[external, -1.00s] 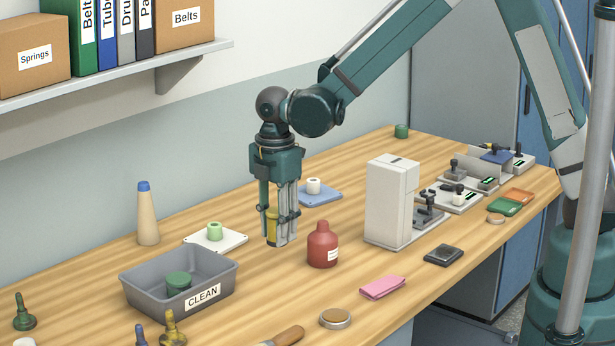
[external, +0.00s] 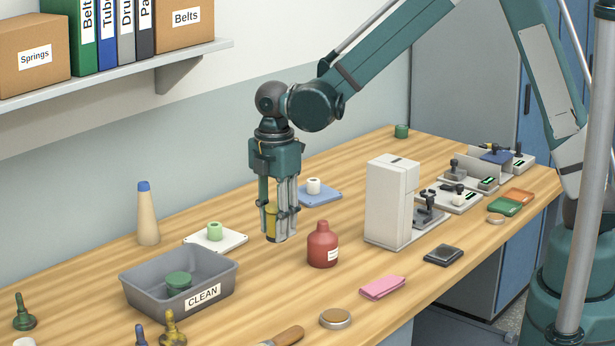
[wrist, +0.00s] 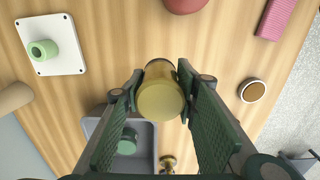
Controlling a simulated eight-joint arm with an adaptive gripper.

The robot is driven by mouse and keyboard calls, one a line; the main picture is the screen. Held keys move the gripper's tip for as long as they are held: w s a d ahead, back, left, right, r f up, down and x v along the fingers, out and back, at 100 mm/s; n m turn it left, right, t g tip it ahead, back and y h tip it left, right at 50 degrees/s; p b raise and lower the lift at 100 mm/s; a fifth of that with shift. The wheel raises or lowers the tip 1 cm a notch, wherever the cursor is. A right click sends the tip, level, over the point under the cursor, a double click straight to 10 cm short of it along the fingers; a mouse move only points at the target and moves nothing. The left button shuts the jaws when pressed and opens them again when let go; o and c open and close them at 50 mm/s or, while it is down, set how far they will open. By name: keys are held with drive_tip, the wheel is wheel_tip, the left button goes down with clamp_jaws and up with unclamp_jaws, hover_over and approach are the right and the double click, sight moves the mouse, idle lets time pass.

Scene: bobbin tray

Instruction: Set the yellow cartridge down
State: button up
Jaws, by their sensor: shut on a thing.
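The yellow cartridge (external: 270,222) is upright in my gripper (external: 277,230), between the finger pads. In the wrist view the cartridge (wrist: 160,100) shows its round end between the two green pads, with a darker brownish part behind it. My gripper is shut on it and points straight down over the bench, left of the red bottle (external: 322,246). The fingers partly hide the cartridge in the external view. I cannot tell whether its lower end touches the wood.
A white plate (external: 238,238) with a green roll and a blue plate (external: 330,198) with a white roll lie nearby. The grey CLEAN bin (external: 135,283) holds a green piece. A white box-shaped machine (external: 388,200) stands right. Bare wood (external: 215,325) lies in front.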

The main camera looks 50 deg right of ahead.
drive_tip(key=s+a+m+b, duration=0.1)
drive_tip(key=s+a, duration=0.6)
drive_tip(key=a, duration=0.4)
drive_tip(key=shift+s+a+r+m, duration=0.15)
drive_tip(key=shift+s+a+m, duration=0.15)
drive_tip(key=shift+s+a, duration=0.1)
drive_tip(key=shift+f+b, duration=0.45)
drive_tip(key=shift+f, duration=2.7)
drive_tip(key=shift+f, duration=0.15)
drive_tip(key=shift+f, duration=1.7)
drive_tip(key=shift+f+b, duration=0.2)
drive_tip(key=shift+b, duration=0.1)
drive_tip(key=o, duration=0.9)
drive_tip(key=shift+o, duration=0.2)
drive_tip(key=shift+r, duration=0.15)
